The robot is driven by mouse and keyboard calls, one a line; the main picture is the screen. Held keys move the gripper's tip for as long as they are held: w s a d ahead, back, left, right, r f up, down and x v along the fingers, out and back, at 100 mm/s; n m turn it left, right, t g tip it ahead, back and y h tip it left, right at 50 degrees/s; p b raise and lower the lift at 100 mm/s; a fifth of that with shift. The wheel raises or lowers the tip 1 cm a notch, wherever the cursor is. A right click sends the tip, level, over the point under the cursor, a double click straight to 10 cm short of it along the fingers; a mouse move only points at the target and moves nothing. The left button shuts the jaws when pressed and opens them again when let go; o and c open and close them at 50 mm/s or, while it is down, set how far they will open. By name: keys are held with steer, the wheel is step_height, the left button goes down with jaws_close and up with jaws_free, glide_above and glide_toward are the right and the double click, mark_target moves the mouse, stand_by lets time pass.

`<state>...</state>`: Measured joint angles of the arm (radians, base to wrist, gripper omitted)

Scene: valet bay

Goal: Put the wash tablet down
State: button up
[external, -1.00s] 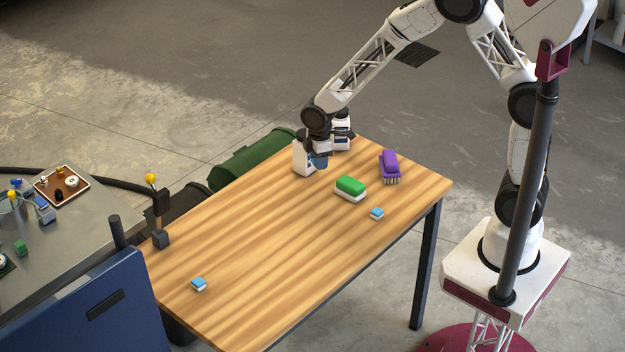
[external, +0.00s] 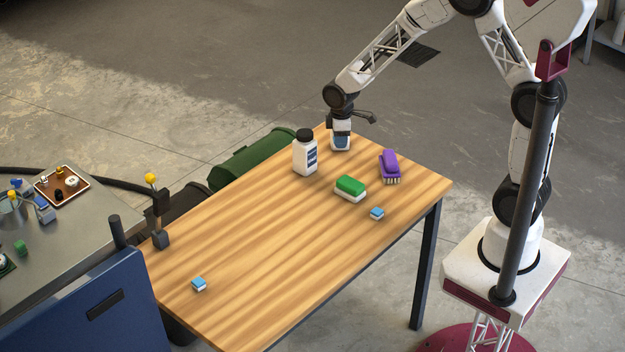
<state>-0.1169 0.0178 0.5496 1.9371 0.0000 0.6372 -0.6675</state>
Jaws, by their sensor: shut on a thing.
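My gripper (external: 341,143) is at the far end of the wooden table, pointing down close to the tabletop. It is shut on a small blue thing, which looks like a wash tablet; the fingers hide most of it, and I cannot tell if it touches the table. A blue-and-white wash tablet (external: 377,213) lies near the table's right edge. Another one (external: 199,284) lies at the near left end.
A white bottle with a black cap (external: 304,157) stands upright just left of my gripper. A green-and-white block (external: 350,187) and a purple brush (external: 390,165) lie to the right. The wooden table (external: 270,245) is clear in the middle.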

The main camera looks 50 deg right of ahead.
glide_above(339, 170)
steer(key=shift+f, duration=3.15)
steer(key=shift+f, duration=1.9)
steer(key=o, duration=0.9)
steer(key=shift+f, duration=0.1)
